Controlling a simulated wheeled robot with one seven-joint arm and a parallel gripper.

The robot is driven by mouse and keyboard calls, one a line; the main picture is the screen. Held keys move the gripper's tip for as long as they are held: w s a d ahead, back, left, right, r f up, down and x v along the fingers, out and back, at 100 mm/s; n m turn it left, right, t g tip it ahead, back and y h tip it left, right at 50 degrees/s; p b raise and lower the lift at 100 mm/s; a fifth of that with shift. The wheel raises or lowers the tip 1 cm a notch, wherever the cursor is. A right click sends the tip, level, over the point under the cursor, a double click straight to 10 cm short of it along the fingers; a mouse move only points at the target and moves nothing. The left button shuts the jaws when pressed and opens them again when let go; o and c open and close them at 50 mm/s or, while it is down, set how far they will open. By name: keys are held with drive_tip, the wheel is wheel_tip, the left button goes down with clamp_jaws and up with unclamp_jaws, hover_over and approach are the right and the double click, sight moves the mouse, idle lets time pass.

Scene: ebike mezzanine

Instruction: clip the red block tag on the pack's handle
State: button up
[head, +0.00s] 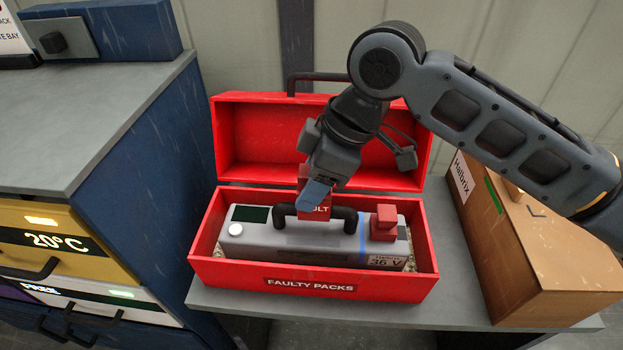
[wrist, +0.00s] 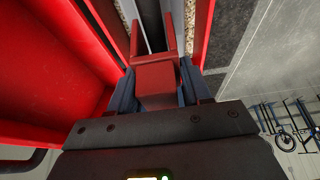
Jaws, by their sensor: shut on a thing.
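The grey battery pack (head: 275,238) lies in the open red box (head: 215,262), with a black handle (head: 348,214) on its top. My gripper (head: 316,192) points down over the middle of the handle. It is shut on the red block tag (head: 318,212), whose white lettering partly shows. In the wrist view, the tag (wrist: 158,80) sits between my two fingers, with two prongs pointing away from me. The tag overlaps the handle's middle in the head view. I cannot tell whether the prongs are around the bar or whether they touch it.
A red block (head: 384,222) sits on the pack's right end. The box's raised lid (head: 240,135) stands behind my gripper. A brown carton (head: 545,250) is on the right, and a blue drawer cabinet (head: 150,150) on the left. Little bench shows in front.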

drive_tip(key=shift+f+b, duration=0.55)
drive_tip(key=shift+f, duration=1.15)
drive_tip(key=shift+f, duration=0.4)
drive_tip(key=o, duration=1.1)
drive_tip(key=v, duration=0.7)
drive_tip(key=shift+d+r, duration=0.1)
drive_tip(key=shift+r, duration=0.25)
drive_tip(key=shift+r+p, duration=2.75)
drive_tip(key=shift+r, duration=0.3)
